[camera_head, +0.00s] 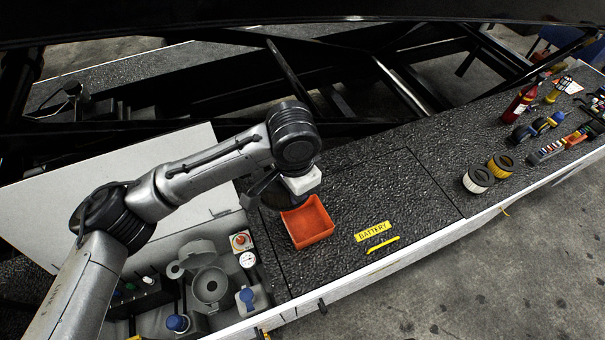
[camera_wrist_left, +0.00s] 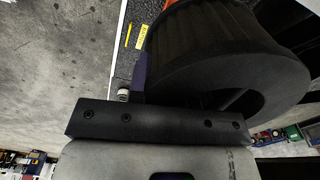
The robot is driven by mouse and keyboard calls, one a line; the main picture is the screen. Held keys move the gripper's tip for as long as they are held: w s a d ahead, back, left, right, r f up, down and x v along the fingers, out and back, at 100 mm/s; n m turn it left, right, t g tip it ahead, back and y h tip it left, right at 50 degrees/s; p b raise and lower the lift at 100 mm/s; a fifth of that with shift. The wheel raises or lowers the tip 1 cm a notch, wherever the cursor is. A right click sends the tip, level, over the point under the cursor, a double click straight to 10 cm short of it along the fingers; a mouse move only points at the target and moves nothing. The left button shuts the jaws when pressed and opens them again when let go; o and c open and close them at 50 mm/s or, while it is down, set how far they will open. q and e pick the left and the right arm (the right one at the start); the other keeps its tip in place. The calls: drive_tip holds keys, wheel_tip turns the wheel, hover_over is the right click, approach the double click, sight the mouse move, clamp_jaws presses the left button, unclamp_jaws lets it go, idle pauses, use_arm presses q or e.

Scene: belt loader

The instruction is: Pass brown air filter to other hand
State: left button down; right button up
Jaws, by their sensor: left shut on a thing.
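The held air filter (camera_wrist_left: 215,50) is a dark, ribbed ring and fills the upper right of the left wrist view; it looks nearly black there. My left gripper (camera_wrist_left: 160,122) is shut on its wall. In the head view my left gripper (camera_head: 266,188) is above the left part of the black deck, just beyond the orange tray. The filter is mostly hidden there behind my wrist, with only a dark part (camera_head: 276,200) showing. My right gripper is in neither view.
An orange tray (camera_head: 308,222) sits on the deck near a yellow battery label (camera_head: 373,231). A white-topped filter (camera_head: 478,178) and a yellow-topped filter (camera_head: 499,166) stand further right, with a red bottle (camera_head: 519,104) beyond. The deck's middle is clear. An open compartment (camera_head: 210,285) with caps lies left.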

sight(286, 204)
use_arm(q)
drive_tip(key=f+m, duration=0.1)
drive_tip(key=a+f+m, duration=0.1)
drive_tip(key=m, duration=0.1)
drive_tip(key=shift+s+a+f+m, duration=0.1)
drive_tip(key=shift+s+f+m, duration=0.1)
drive_tip(key=shift+s+m, duration=0.15)
drive_tip(key=shift+s+a+f+m, duration=0.2)
drive_tip(key=shift+f+m, duration=0.25)
drive_tip(key=shift+m, duration=0.3)
drive_tip(key=shift+s+a+f+m, duration=0.1)
drive_tip(key=shift+a+f+m, duration=0.1)
drive_tip(key=shift+f+m, duration=0.35)
drive_tip(key=shift+r, duration=0.1)
